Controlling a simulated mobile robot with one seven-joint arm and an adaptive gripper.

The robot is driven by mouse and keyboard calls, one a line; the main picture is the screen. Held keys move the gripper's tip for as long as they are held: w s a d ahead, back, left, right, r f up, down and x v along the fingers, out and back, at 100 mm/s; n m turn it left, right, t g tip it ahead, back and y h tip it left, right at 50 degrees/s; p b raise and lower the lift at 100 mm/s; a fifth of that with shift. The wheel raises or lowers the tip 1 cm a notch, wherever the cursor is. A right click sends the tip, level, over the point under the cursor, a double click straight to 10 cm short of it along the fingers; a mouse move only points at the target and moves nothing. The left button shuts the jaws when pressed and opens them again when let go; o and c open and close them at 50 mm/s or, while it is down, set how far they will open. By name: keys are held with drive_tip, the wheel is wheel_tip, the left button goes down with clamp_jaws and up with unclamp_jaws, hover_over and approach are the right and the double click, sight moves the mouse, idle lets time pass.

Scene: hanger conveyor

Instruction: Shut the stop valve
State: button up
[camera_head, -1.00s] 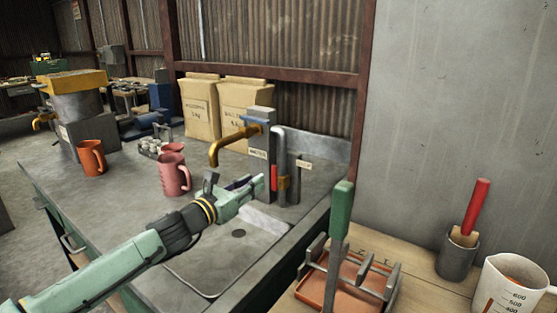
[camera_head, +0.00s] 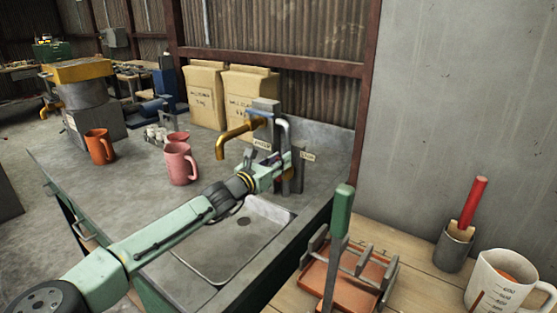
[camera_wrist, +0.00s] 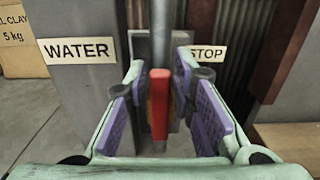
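The stop valve's red lever (camera_wrist: 159,103) hangs straight down in the wrist view, in front of a grey vertical pipe (camera_wrist: 161,30). A STOP label (camera_wrist: 207,54) is to its right. My gripper (camera_wrist: 160,85) is open, with purple pads on either side of the lever. A gap shows on each side, so the pads do not appear to touch it. In the head view my gripper (camera_head: 282,165) is at the pipe behind the sink and hides the lever. The STOP label (camera_head: 307,157) shows just right of it.
A WATER label (camera_wrist: 79,50) is on the grey post left of the lever. A brass tap (camera_head: 235,132) juts over the sink (camera_head: 232,248). Mugs, including a pink one (camera_head: 180,163), stand left. A green-handled tool (camera_head: 342,212) rises from a rack at front right.

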drive_tip(key=shift+c, duration=0.2)
clamp_jaws()
idle(0.4)
